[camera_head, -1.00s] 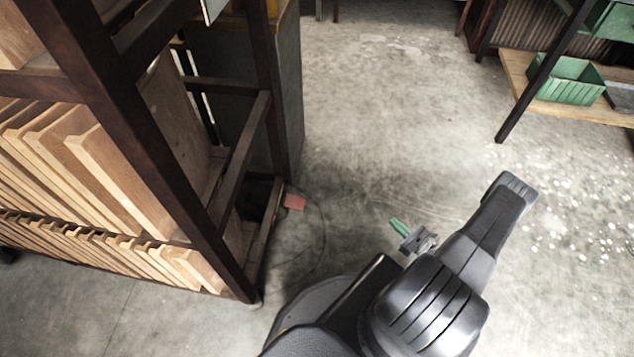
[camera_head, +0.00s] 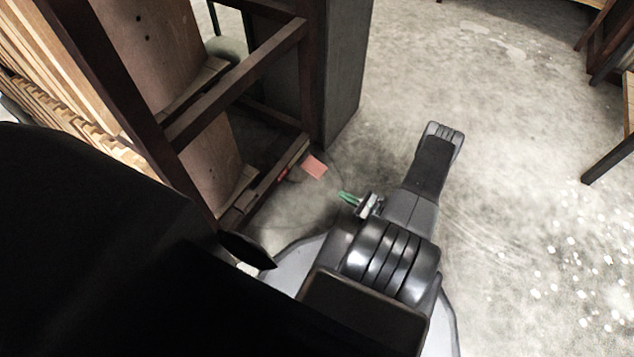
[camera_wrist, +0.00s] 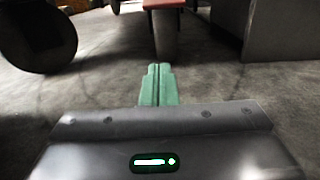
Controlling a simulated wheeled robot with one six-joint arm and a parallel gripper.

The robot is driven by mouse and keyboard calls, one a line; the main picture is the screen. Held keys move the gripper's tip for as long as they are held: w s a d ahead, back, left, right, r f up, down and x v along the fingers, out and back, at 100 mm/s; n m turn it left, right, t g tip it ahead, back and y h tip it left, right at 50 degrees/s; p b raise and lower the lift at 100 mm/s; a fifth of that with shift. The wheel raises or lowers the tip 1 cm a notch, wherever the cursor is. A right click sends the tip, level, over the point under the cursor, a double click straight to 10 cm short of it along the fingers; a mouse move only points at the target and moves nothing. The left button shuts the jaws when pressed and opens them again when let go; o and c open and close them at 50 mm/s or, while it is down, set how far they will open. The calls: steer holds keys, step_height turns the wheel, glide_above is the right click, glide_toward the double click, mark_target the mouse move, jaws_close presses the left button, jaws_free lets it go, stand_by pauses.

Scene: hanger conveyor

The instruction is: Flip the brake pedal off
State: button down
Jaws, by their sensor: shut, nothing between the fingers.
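The brake pedal is a flat red plate (camera_head: 314,166) low at the foot of the dark rack, just above the floor. In the wrist view the red pedal (camera_wrist: 164,4) shows at the top edge, ahead of my fingers and cut off by the frame. My gripper (camera_head: 347,197) has green fingers, shut and empty. It is to the lower right of the pedal in the head view, apart from it. In the wrist view the two green fingertips (camera_wrist: 158,70) lie side by side and point toward the pedal.
A dark wooden rack (camera_head: 237,85) with upright boards stands at the left. A grey cabinet side (camera_head: 347,70) is behind the pedal. A dark round wheel (camera_wrist: 40,38) shows at the wrist view's left. A large black shape covers the head view's lower left. Open concrete floor lies to the right.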

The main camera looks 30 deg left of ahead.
mark_target(314, 167)
stand_by(0.4)
steer(key=a, duration=0.3)
steer(key=a+b, duration=0.1)
steer(key=a, duration=0.2)
steer(key=a+b, duration=0.1)
steer(key=a, duration=0.2)
steer(key=shift+w+a, duration=0.3)
steer(key=shift+w, duration=0.1)
steer(key=shift+d+r+b, duration=0.25)
steer(key=shift+d+r, duration=0.05)
steer(key=shift+r, duration=0.7)
steer(key=shift+d+r+b, duration=0.2)
steer(key=shift+d+r, duration=0.05)
steer(key=shift+r, duration=0.75)
